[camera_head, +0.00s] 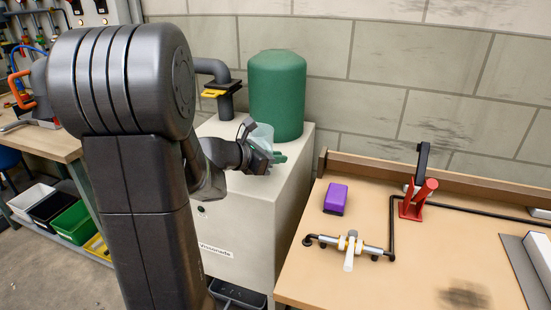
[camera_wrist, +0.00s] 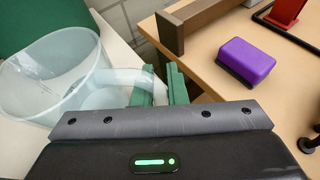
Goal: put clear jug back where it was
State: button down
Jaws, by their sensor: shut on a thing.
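The clear jug (camera_wrist: 52,72) is at the left of the wrist view, a pale see-through vessel with its open rim tilted towards the camera. Its handle reaches right to my gripper (camera_wrist: 160,88), whose green fingers are shut on it. In the head view the jug (camera_head: 262,134) shows only in part behind my gripper (camera_head: 276,159), just in front of the green cylinder. It is over the top of the pale cabinet. I cannot tell whether its base touches the cabinet top.
The green cylinder (camera_head: 277,95) stands close behind the jug on the pale cabinet (camera_head: 258,220). A grey pipe with a yellow handle (camera_head: 214,93) is left of it. A wooden bench (camera_head: 345,265) at the right bears a purple block (camera_head: 336,197), a valve (camera_head: 350,246) and a red stand (camera_head: 418,198).

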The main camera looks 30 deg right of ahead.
jog(key=shift+f, duration=0.1)
jog(key=c, duration=1.5)
grip_release()
jog(key=shift+o, duration=0.2)
jog(key=shift+a+r, duration=0.25)
jog(key=shift+r, duration=0.05)
jog(key=p+v, duration=0.1)
jog(key=v, duration=1)
jog(key=shift+a, duration=0.2)
jog(key=shift+s, duration=0.2)
